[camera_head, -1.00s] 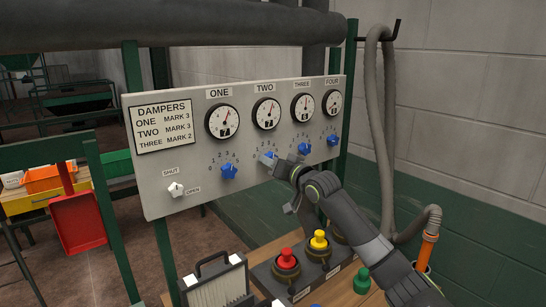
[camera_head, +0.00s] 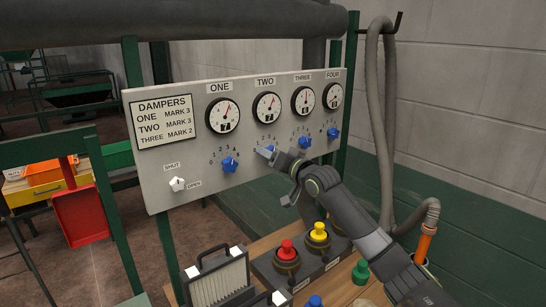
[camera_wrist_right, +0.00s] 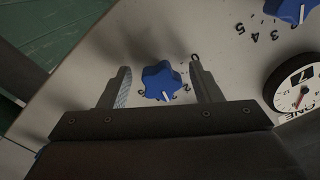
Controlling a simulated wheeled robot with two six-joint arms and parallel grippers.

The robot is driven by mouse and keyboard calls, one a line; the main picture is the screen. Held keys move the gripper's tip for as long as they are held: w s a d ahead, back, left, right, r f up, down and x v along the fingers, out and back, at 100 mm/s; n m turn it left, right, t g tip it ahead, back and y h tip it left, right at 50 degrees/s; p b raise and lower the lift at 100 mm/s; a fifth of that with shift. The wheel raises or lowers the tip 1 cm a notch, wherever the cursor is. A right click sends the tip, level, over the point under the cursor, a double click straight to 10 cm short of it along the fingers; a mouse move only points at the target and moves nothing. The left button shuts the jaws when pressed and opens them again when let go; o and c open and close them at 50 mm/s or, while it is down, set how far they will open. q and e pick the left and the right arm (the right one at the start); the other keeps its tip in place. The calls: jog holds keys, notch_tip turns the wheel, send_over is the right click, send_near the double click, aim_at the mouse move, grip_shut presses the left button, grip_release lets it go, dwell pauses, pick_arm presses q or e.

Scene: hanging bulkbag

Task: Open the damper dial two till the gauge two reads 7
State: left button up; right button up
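Damper dial two is a blue star-shaped knob with a white pointer mark. It shows clearly in the right wrist view (camera_wrist_right: 161,81), and is mostly hidden by the gripper in the head view. My right gripper (camera_head: 266,152) is at the panel over dial two. In the wrist view its open fingers (camera_wrist_right: 160,90) stand on either side of the knob, with a gap visible at each side. Gauge two (camera_head: 266,107) is a round white dial above; its needle leans up and to the right, and its figures are too small to read. My left gripper is out of view.
The grey panel (camera_head: 160,180) also carries blue dials one (camera_head: 230,164), three (camera_head: 305,141) and four (camera_head: 332,133), plus a white shut/open knob (camera_head: 177,184). Gauge one (camera_wrist_right: 297,86) is close in the wrist view. Red (camera_head: 287,250) and yellow (camera_head: 319,233) buttons stand below my right arm.

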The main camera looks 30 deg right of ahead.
jog(key=s+d+p, duration=0.1)
jog(key=s+p, duration=0.8)
jog(key=s, duration=0.8)
jog(key=shift+s+d, duration=0.2)
dwell(0.7)
